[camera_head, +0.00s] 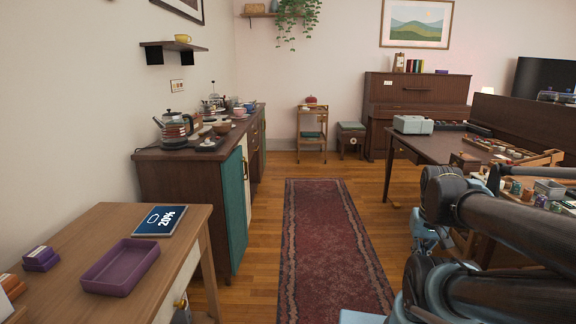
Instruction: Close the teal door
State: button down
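The teal door (234,209) is a tall, upright panel on the front of the dark wooden sideboard (181,193) along the left wall. I see it at a steep angle, with a narrow cream panel (246,176) just beyond it. I cannot tell how far the door stands open, and no handle can be made out on it. My arm (500,222) is folded at the lower right, well apart from the door. I cannot make out my gripper or its fingertips.
A wooden desk (62,237) with a purple tray (121,267) stands at the near left, before the sideboard. A red rug (325,240) covers the clear aisle right of the door. A cluttered table (428,148) stands at the right. A small trolley (312,133) stands at the back.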

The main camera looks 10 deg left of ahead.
aim_at(232, 173)
jog(key=z, duration=0.55)
jog(key=k, duration=0.75)
jog(key=z, duration=0.7)
jog(key=i, duration=0.5)
jog(key=u, duration=0.55)
jog(key=i, duration=1.15)
jog(key=u, duration=1.3)
jog(key=i, duration=0.75)
jog(key=u, duration=0.5)
